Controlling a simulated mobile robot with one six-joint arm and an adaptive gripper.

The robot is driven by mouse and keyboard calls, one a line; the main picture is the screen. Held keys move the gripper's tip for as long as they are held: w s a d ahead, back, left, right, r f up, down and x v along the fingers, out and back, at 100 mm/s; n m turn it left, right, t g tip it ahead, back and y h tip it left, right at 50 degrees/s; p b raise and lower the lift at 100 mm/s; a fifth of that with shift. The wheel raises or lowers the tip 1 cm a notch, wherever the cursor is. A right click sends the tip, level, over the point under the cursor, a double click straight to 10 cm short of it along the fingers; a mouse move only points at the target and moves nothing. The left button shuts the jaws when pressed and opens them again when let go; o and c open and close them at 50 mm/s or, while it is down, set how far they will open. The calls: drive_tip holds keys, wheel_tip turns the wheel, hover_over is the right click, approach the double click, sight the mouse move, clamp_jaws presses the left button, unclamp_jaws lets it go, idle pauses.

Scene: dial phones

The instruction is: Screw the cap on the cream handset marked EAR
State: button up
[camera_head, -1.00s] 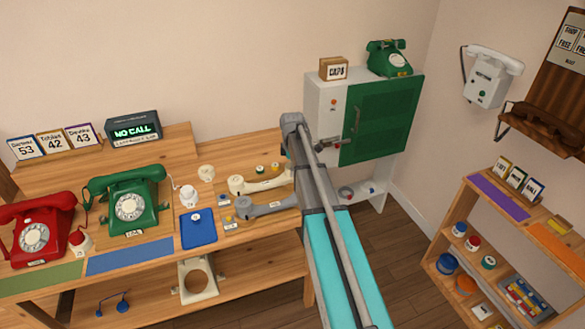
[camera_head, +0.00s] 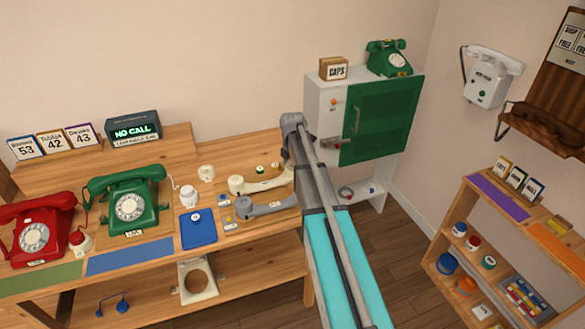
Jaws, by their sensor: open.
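The cream handset (camera_head: 262,185) lies on the wooden bench just left of my arm, with its right end close to or partly behind the arm. Its EAR marking is too small to read. Two small round caps (camera_head: 267,167), dark with light parts, stand just behind it. A cream round piece (camera_head: 206,172) stands further left. A grey handset (camera_head: 262,208) lies in front of the cream one. My arm crosses the middle of the view, and its far end reaches the bench's right end. My gripper cannot be made out; the arm links seem to hide it.
A blue pad (camera_head: 198,230) and small discs lie left of the handsets. Green (camera_head: 131,205) and red (camera_head: 35,235) dial phones stand further left. A white cabinet with a green door (camera_head: 382,120) carries a CAPS box (camera_head: 333,69). A shelf unit (camera_head: 450,225) stands at right.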

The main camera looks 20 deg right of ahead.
idle(0.5)
drive_tip(key=c, duration=0.9)
drive_tip(key=m, duration=0.5)
drive_tip(key=shift+m, duration=0.9)
drive_tip(key=m, duration=0.3)
drive_tip(key=shift+m, duration=2)
